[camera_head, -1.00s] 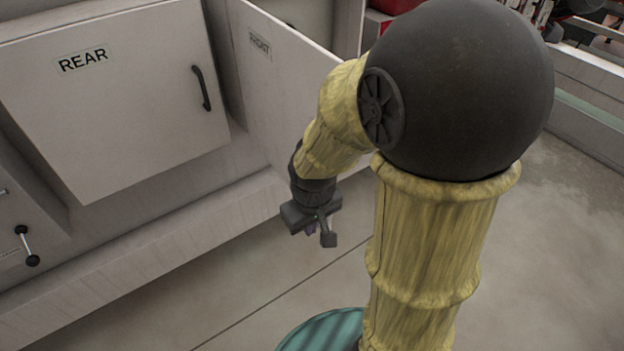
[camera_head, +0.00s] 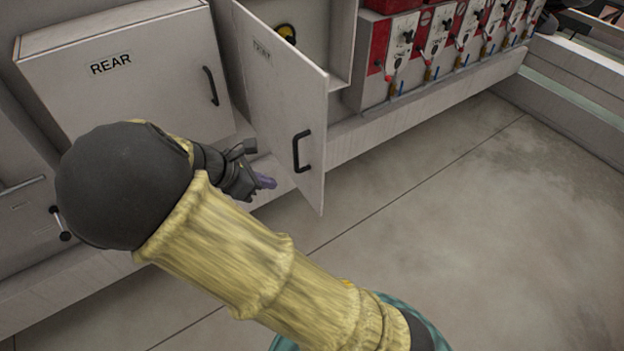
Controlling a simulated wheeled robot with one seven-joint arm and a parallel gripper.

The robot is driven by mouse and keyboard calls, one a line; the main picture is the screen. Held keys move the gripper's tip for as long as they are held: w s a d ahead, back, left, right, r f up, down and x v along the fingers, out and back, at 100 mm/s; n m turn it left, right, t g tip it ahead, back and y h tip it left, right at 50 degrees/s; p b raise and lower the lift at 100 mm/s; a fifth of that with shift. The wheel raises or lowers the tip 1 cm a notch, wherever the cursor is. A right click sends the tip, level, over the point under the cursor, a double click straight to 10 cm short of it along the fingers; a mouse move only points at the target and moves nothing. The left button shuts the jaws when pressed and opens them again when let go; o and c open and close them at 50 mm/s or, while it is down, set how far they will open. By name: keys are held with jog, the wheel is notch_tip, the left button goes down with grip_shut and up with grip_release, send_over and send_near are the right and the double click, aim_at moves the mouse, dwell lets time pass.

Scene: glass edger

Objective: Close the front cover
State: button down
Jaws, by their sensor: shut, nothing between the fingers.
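The front cover (camera_head: 272,105) is a pale grey door with a partly readable label near its top and a black handle (camera_head: 302,151) near its free edge. It stands open, swung out from its compartment (camera_head: 315,35), whose inside shows to its right. My gripper (camera_head: 262,182) is low on the left side of the cover, close to its lower part. Its fingers are shut with nothing between them. I cannot tell whether it touches the cover. My arm hides part of the area below the rear cover.
The rear cover (camera_head: 125,75), with a black handle, is shut on the left. Red and white panels (camera_head: 440,40) with several levers stand to the right. A ledge (camera_head: 365,125) runs along the cabinet's base. The floor (camera_head: 450,220) at right is clear.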

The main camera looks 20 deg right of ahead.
jog(key=shift+w, duration=0.1)
dwell(0.3)
jog(key=p, duration=0.4)
send_near(318, 183)
jog(key=x, duration=0.5)
jog(key=shift+f, duration=0.4)
jog(key=shift+w+d+f, duration=0.15)
jog(key=shift+d+f, duration=0.05)
jog(key=shift+d, duration=0.05)
jog(key=shift+d, duration=0.15)
